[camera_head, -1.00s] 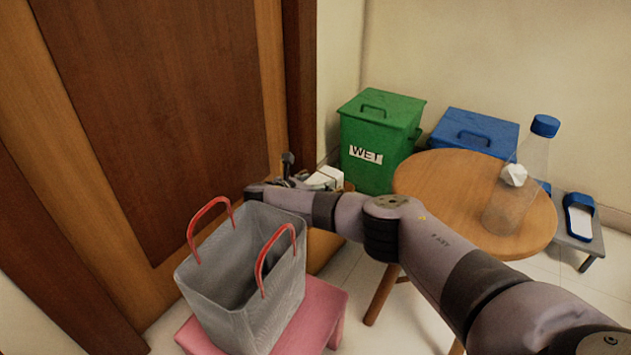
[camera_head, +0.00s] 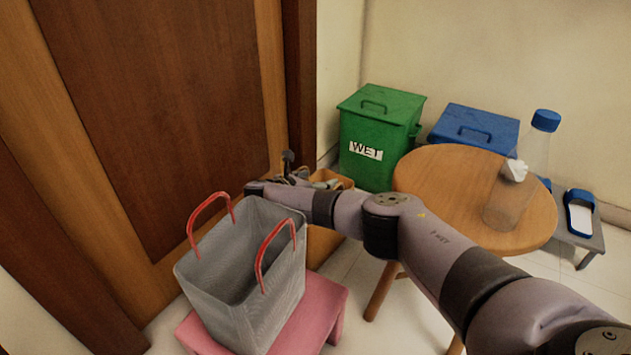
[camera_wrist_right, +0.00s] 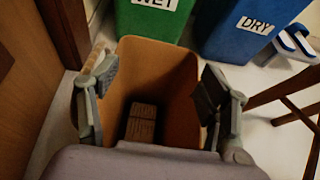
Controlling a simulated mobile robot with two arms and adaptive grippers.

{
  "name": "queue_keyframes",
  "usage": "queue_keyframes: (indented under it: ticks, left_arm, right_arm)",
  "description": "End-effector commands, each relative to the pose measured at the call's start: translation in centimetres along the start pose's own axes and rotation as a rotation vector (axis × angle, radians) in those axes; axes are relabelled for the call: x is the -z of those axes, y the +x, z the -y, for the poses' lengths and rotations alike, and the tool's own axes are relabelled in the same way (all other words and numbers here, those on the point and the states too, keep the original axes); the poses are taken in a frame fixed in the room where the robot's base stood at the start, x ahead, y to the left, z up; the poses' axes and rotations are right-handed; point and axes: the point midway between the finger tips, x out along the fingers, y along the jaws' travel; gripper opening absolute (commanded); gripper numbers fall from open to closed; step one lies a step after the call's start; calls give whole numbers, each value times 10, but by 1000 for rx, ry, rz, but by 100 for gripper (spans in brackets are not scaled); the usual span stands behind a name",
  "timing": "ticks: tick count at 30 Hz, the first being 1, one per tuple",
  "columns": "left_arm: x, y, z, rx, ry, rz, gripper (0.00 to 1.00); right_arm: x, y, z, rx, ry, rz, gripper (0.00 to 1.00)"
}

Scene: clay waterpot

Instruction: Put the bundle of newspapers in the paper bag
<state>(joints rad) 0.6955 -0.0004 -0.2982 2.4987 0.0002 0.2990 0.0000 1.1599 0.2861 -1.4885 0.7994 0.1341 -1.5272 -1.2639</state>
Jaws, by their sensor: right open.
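The orange-brown paper bag (camera_wrist_right: 172,72) stands open-topped below my right gripper in the right wrist view. A bundle (camera_wrist_right: 141,124), which looks like the newspapers, lies deep inside it in shade. My right gripper (camera_wrist_right: 158,80) is open over the bag's mouth, one finger on each side, with nothing between them. In the head view, the right gripper (camera_head: 292,172) is small and partly hidden behind my arm, and the bag (camera_head: 326,243) shows only in part behind the arm. The bundle cannot be made out there. My left gripper is not in view.
A grey bag (camera_head: 222,280) with red handles stands on a pink stool (camera_head: 318,310) in front. A round wooden table (camera_head: 440,185) with a bottle (camera_head: 507,200) is at right. A green bin (camera_head: 375,165) and blue bin (camera_head: 472,128) stand behind. A door (camera_head: 150,110) is at left.

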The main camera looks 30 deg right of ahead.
Motion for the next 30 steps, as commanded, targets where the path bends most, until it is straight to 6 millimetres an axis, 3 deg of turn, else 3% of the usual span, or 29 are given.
queue_keyframes:
  ticks: [5, 16, 21, 30]
  left_arm:
    - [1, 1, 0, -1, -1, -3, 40]
    - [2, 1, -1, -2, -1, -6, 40]
    - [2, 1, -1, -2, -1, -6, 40]
    - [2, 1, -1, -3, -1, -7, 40]
  right_arm:
    - [-19, -7, 0, -1, 2, 2, 81]
    - [-81, -32, 0, 0, 3, 2, 81]
    - [-92, -37, 0, 0, 1, 2, 81]
    - [-93, -38, 0, 1, 1, 2, 81]
